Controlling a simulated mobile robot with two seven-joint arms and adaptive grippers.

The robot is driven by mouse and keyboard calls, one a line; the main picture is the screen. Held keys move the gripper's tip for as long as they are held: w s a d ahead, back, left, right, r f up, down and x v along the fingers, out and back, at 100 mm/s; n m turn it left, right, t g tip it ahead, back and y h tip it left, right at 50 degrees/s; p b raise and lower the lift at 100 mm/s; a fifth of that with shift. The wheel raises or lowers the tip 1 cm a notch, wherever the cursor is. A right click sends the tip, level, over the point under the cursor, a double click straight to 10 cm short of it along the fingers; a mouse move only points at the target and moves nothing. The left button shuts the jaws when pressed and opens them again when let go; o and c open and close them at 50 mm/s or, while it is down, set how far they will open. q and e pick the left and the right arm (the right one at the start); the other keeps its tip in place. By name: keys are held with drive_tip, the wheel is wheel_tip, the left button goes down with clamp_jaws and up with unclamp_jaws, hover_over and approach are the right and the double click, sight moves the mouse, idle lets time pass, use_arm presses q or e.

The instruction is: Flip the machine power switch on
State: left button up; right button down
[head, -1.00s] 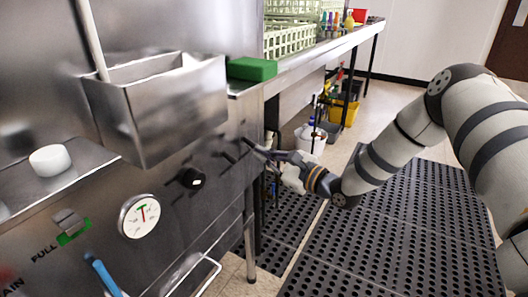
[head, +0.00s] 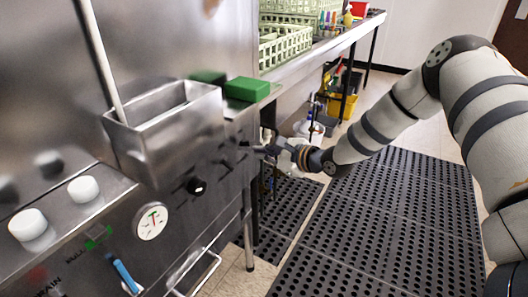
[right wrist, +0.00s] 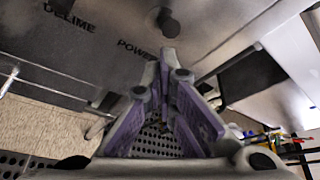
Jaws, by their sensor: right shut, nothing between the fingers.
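The machine's stainless front panel (head: 172,205) fills the left of the head view. My right gripper (head: 248,147) is shut and empty, with its fingertips at the panel's right end. In the right wrist view the shut fingertips (right wrist: 167,55) point at the panel, just below a dark, stubby switch (right wrist: 168,22) beside the printed word POWER. The fingertips look very close to this switch; I cannot tell whether they touch it, nor its on or off position. The word DELIME is printed further left. My left gripper is not in view.
A black knob (head: 196,187), a round gauge (head: 151,220) and a blue handle (head: 125,273) are on the panel. A steel box (head: 170,130) juts out above. A green block (head: 247,89) lies on the ledge. Black perforated mats (head: 390,230) cover open floor at right.

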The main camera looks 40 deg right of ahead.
drive_tip(key=shift+r+p, duration=0.4)
drive_tip(key=shift+r, duration=0.4)
drive_tip(key=v, duration=1.2)
drive_tip(key=shift+s+f, duration=0.1)
